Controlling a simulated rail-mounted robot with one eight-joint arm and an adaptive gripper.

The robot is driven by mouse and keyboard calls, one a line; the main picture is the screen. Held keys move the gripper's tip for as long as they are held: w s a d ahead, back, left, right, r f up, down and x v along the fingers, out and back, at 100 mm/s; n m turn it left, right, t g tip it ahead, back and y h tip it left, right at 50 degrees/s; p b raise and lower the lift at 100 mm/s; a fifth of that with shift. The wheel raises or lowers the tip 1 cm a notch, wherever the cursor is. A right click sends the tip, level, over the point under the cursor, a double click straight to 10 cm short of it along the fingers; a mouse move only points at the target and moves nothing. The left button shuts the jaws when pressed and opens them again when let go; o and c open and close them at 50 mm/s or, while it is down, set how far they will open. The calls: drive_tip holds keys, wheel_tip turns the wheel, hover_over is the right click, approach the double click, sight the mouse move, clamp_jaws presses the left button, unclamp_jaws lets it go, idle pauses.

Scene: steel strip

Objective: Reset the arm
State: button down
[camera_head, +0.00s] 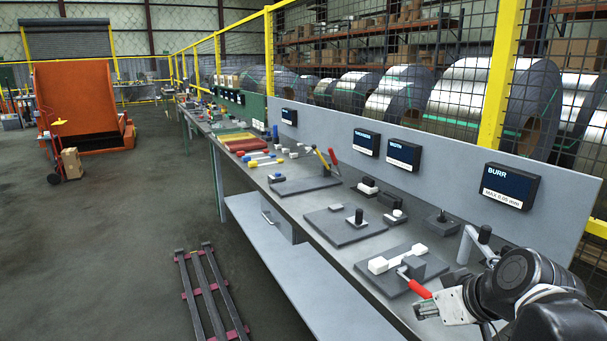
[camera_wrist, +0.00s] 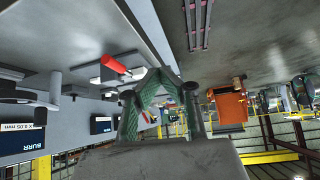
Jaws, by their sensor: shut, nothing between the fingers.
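My gripper (camera_head: 428,310) is at the lower right of the head view, at the near end of the bench, beside the red-handled toggle clamp (camera_head: 415,283). It is shut and holds nothing. In the wrist view my gripper (camera_wrist: 160,92) points along the bench, and the picture is turned over. The clamp's red handle (camera_wrist: 116,64) shows there at the left, apart from the fingers. My dark arm covers the bench's near right corner in the head view.
The bench (camera_head: 345,258) carries dark plates, blocks and gauges. A grey back panel (camera_head: 440,185) with a BURR display (camera_head: 510,186) stands behind it. A pallet frame (camera_head: 208,292) lies on the floor to the left. The floor (camera_head: 120,240) there is mostly clear.

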drive_tip(key=s+a+m+h, duration=0.2)
drive_tip(key=s+m+h, duration=0.1)
drive_tip(key=s, duration=0.6)
drive_tip(key=shift+s+a+r+m, duration=0.2)
drive_tip(key=shift+s+m, duration=0.1)
drive_tip(key=shift+m, duration=0.2)
